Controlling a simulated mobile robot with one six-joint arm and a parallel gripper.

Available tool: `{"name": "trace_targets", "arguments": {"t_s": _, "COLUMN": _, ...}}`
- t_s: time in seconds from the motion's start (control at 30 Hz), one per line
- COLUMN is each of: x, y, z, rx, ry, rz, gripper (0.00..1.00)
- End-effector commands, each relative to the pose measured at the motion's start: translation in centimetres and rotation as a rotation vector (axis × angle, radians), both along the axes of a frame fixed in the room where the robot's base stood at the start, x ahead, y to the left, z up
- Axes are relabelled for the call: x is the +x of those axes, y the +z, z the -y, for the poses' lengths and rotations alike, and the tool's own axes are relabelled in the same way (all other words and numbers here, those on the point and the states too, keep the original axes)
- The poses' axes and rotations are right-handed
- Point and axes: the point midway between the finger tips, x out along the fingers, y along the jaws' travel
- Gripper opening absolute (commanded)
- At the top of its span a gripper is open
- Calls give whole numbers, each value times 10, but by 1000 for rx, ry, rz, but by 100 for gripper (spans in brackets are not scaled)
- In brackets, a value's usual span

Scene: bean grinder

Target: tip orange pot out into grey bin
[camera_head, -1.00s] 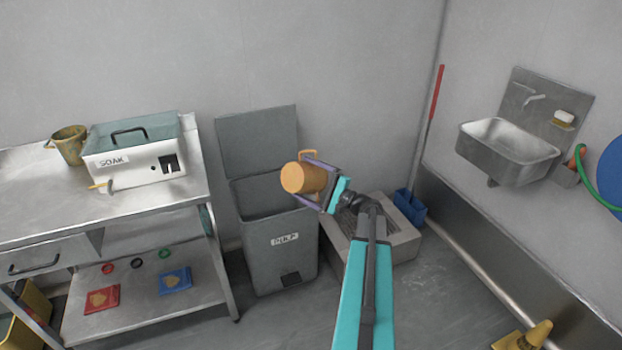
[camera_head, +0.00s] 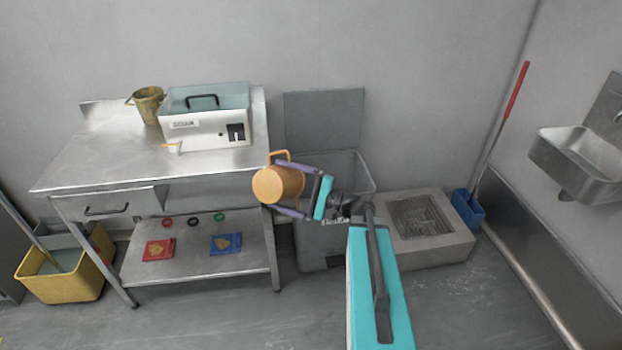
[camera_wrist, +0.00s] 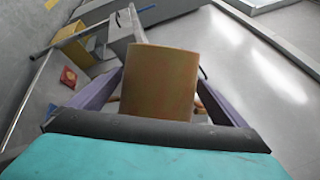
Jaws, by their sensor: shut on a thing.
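The orange pot (camera_head: 277,186) is held in my gripper (camera_head: 296,190), whose purple fingers are shut on its sides. The pot lies tilted, its round end facing the camera and its handle at the top. In the wrist view the pot (camera_wrist: 160,82) fills the middle between the fingers (camera_wrist: 158,100). The grey bin (camera_head: 312,238) stands behind my gripper, its lid (camera_head: 325,118) raised against the wall. My gripper and arm hide part of the bin. The pot appears left of the bin's opening in the head view. Its contents cannot be seen.
A steel table (camera_head: 110,160) at left bears a white SOAK box (camera_head: 205,130) and an olive pot (camera_head: 147,106). A yellow mop bucket (camera_head: 62,285) stands far left.

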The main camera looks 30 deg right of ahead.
Motion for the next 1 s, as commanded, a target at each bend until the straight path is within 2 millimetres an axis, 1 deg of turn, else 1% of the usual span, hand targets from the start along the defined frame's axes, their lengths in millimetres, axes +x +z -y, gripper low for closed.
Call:
{"name": "trace_targets", "arguments": {"t_s": 0.03, "x": 1, "y": 3, "z": -19, "rx": 1, "ry": 29, "rz": 3, "gripper": 61}}
{"name": "trace_targets", "arguments": {"t_s": 0.2, "x": 6, "y": 7, "z": -71, "rx": 1, "ry": 109, "rz": 3, "gripper": 61}}
{"name": "trace_targets", "arguments": {"t_s": 0.4, "x": 11, "y": 11, "z": -123, "rx": 1, "ry": 190, "rz": 3, "gripper": 61}}
{"name": "trace_targets", "arguments": {"t_s": 0.5, "x": 13, "y": 12, "z": -141, "rx": 1, "ry": 217, "rz": 3, "gripper": 61}}
{"name": "trace_targets", "arguments": {"t_s": 0.6, "x": 14, "y": 13, "z": -152, "rx": 1, "ry": 233, "rz": 3, "gripper": 61}}
{"name": "trace_targets", "arguments": {"t_s": 0.7, "x": 14, "y": 13, "z": -157, "rx": 1, "ry": 241, "rz": 2, "gripper": 61}}
{"name": "trace_targets", "arguments": {"t_s": 1.0, "x": 14, "y": 13, "z": -158, "rx": 1, "ry": 242, "rz": 2, "gripper": 61}}
